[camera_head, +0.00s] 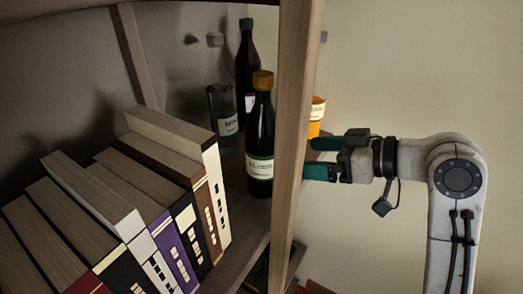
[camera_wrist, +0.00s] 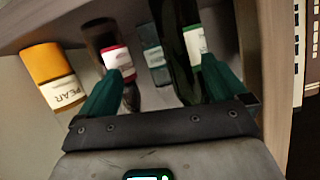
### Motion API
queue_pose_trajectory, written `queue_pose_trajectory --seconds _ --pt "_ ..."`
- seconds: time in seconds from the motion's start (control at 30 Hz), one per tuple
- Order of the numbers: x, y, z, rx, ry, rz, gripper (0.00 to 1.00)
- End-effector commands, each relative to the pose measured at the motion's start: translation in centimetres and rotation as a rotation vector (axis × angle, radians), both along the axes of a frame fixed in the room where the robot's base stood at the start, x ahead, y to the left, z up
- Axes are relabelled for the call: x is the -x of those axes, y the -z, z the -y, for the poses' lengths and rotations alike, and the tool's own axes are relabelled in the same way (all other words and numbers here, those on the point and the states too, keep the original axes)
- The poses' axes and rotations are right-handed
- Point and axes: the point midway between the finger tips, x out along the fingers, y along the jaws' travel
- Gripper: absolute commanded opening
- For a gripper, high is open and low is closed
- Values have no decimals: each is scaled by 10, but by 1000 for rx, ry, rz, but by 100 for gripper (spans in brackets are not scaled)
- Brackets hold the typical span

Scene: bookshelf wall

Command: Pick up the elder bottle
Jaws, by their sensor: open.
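The elder bottle (camera_head: 261,135) is dark green glass with a yellow-brown cap and a pale, green-edged label that I read only roughly. It stands upright on the shelf, just left of the wooden upright. My gripper (camera_head: 316,158) is open and empty, right of that upright, its teal fingers pointing left toward the bottle. In the wrist view my gripper (camera_wrist: 163,68) has both fingers spread; the dark green bottle (camera_wrist: 172,38) appears beyond them, toward the right finger, which partly hides it. I see no contact.
A clear bottle (camera_head: 221,104) and a dark bottle (camera_head: 247,62) stand behind the elder bottle. An orange pear bottle (camera_wrist: 42,65) stands left in the wrist view. Several books (camera_head: 150,190) fill the shelf's left. The wooden upright (camera_head: 293,110) stands between gripper and bottle in the head view.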

Motion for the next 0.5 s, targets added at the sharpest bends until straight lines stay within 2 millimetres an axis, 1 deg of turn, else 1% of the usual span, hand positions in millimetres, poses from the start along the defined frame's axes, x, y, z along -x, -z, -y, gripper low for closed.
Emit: queue_pose_trajectory --seconds 0.03,0.2,0.23,0.3,0.37,0.47,0.5 --pt "-2 -15 -1 3 -30 28 99" --pt "-1 -56 -7 10 -140 102 99" --pt "0 -62 -8 11 -156 111 99" --pt "2 -70 -10 13 -185 126 99" --pt "2 -74 -12 15 -199 133 99" --pt "0 -74 -21 14 -209 137 99" --pt "-2 -73 -26 14 -211 136 99"
